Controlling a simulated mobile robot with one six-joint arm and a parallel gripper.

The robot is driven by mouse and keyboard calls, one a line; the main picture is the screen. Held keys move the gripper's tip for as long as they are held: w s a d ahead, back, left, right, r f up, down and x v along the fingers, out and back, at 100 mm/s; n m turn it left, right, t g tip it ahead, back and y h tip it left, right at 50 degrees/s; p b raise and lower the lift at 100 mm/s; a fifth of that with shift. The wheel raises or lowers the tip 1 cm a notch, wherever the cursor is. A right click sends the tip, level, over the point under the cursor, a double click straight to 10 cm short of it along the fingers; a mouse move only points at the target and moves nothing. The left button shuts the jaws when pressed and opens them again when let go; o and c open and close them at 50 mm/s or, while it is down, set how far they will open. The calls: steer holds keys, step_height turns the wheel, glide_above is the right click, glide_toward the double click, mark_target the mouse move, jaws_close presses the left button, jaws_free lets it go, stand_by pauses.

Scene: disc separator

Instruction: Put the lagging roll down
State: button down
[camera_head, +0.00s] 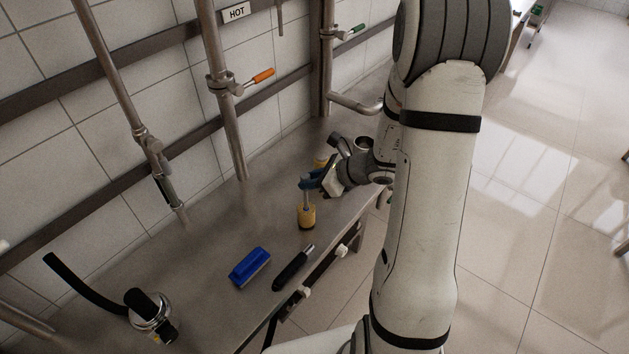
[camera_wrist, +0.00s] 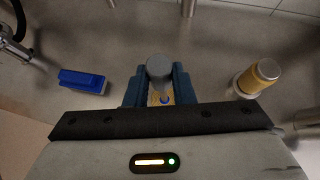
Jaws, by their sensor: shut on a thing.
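The thing in my gripper, which I take for the lagging roll, shows in the head view as a yellow cylinder (camera_head: 307,217) with a grey stem on top. It looks upright, low at the bench's front part; I cannot tell whether its base touches the steel. My gripper (camera_head: 311,184) is shut on its upper part. In the wrist view its rounded grey end (camera_wrist: 159,66) shows between the blue fingers of my gripper (camera_wrist: 156,84), with a tan part below. The gripper body hides the rest.
The steel bench (camera_head: 215,250) carries a blue brush (camera_head: 249,267), a black-handled tool (camera_head: 293,268) and a black-hosed fitting (camera_head: 150,312). A second yellow cylinder with a metal top (camera_wrist: 258,78) stands right of my gripper. Pipes rise behind. Bare steel lies left of the held thing.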

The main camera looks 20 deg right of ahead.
steer(key=shift+f, duration=0.35)
steer(key=shift+f, duration=0.15)
steer(key=c, duration=1.2)
jaws_free()
steer(key=shift+c, duration=0.2)
